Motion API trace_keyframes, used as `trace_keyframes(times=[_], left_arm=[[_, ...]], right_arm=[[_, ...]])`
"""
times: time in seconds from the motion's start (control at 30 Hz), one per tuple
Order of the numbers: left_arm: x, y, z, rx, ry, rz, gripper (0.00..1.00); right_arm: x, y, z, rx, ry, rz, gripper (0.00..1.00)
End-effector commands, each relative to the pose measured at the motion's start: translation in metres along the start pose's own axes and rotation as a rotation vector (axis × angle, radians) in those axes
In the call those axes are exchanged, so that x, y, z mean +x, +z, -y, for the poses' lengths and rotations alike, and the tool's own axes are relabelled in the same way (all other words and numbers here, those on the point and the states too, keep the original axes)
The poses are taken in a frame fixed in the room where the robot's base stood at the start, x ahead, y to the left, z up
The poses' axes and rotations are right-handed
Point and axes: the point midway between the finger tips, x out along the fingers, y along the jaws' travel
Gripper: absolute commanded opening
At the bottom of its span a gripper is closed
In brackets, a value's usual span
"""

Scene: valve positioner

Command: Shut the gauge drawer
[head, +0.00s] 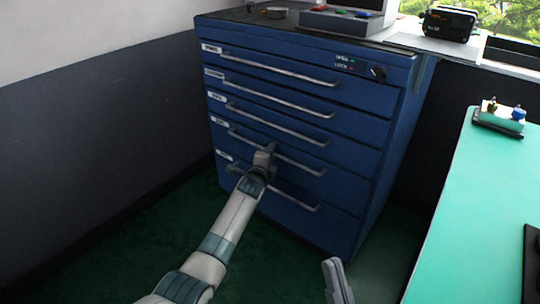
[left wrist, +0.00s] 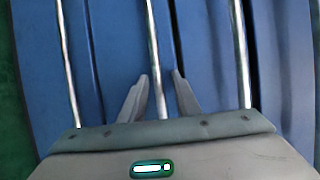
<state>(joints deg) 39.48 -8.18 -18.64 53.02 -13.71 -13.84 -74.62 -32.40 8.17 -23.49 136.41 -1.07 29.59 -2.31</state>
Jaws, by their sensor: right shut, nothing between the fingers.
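The blue drawer cabinet (head: 385,165) stands against the back wall, with several stacked drawers with long metal handles. The small labels are too blurred to tell which drawer is the gauge drawer. No drawer clearly stands far out. My left gripper (head: 266,152) is at the fourth handle (head: 300,164) from the top. In the left wrist view my left gripper (left wrist: 160,76) has its fingers apart, with that handle (left wrist: 153,35) passing between them; whether they touch it is unclear. My right gripper (head: 338,278) is shut and empty at the bottom edge, away from the cabinet.
A teal-topped table (head: 470,210) stands at the right with a small holder (head: 500,117) on it. A grey box with coloured buttons (head: 342,18) sits on the cabinet top. A black device (head: 449,23) is by the window. Green floor is clear before the cabinet.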

Motion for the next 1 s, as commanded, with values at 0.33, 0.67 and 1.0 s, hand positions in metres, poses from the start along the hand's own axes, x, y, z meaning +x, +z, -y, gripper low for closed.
trace_keyframes(times=[0.33,0.67,1.0], left_arm=[[-0.003,0.001,-0.002,0.0,0.003,0.001,0.29],[-0.028,0.002,-0.001,0.0,0.004,0.001,0.29],[-0.067,0.001,-0.001,0.002,0.003,0.001,0.29]], right_arm=[[0.001,0.0,0.0,0.0,0.0,0.005,0.0],[-0.02,0.022,0.018,0.037,-0.007,0.177,0.0],[-0.031,0.069,0.009,0.038,0.011,0.444,0.0]])
